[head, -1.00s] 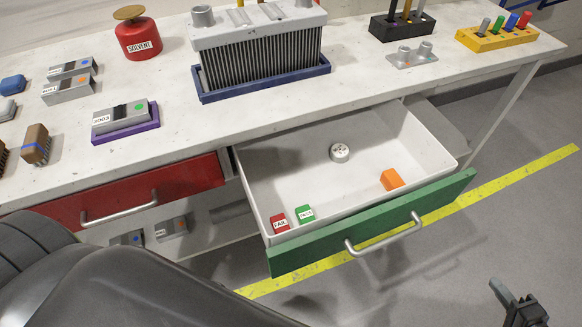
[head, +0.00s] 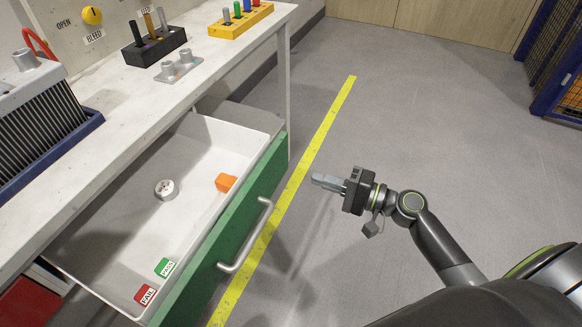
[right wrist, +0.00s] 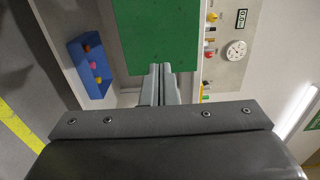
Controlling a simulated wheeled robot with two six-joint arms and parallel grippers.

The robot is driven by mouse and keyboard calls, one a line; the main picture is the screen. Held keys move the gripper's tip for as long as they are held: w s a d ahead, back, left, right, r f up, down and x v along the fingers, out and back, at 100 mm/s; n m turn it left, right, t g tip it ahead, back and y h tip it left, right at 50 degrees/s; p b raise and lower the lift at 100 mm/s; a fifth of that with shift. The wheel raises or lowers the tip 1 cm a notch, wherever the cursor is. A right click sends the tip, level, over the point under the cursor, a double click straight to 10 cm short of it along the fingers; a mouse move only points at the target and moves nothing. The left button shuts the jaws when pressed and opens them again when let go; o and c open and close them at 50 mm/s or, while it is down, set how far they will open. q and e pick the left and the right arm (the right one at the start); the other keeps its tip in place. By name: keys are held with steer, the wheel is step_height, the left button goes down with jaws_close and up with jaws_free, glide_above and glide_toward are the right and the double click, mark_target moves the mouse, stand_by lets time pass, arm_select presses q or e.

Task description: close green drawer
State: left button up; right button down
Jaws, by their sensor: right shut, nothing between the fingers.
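The green drawer (head: 203,277) stands open under the workbench, with its white tray pulled out and a silver bar handle (head: 246,236) on its green front. Inside the tray lie a red FAIL block (head: 145,294), a green PASS block (head: 164,267), an orange block (head: 226,183) and a white round part (head: 166,189). My right gripper (head: 318,181) is shut and empty, in front of the drawer and apart from the handle. In the right wrist view its fingers (right wrist: 160,72) point toward a green panel (right wrist: 160,35). My left gripper is out of view.
The white workbench (head: 200,62) holds a finned unit, a black block with pegs and a yellow peg rack (head: 241,20). A table leg (head: 283,100) stands beyond the drawer's far end. A yellow floor line (head: 313,150) crosses open grey floor. A blue cage (head: 562,70) stands far right.

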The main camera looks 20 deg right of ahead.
mark_target(279, 166)
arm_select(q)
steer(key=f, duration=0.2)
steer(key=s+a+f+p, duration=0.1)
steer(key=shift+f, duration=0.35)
arm_select(e)
steer(key=x, duration=0.8)
steer(key=shift+f, duration=0.1)
steer(key=shift+w+a, duration=0.35)
steer(key=b+x, duration=0.3)
steer(key=x, duration=1)
steer(key=shift+w+a+f, duration=0.15)
steer(key=shift+w+a, duration=0.05)
steer(key=shift+a, duration=0.1)
steer(key=b+x, duration=0.4)
steer(key=x, duration=0.7)
steer(key=shift+b, duration=0.4)
steer(key=shift+w+a, duration=0.15)
steer(key=shift+w, duration=0.05)
steer(key=shift+w+r, duration=0.1)
steer(key=shift+r, duration=0.2)
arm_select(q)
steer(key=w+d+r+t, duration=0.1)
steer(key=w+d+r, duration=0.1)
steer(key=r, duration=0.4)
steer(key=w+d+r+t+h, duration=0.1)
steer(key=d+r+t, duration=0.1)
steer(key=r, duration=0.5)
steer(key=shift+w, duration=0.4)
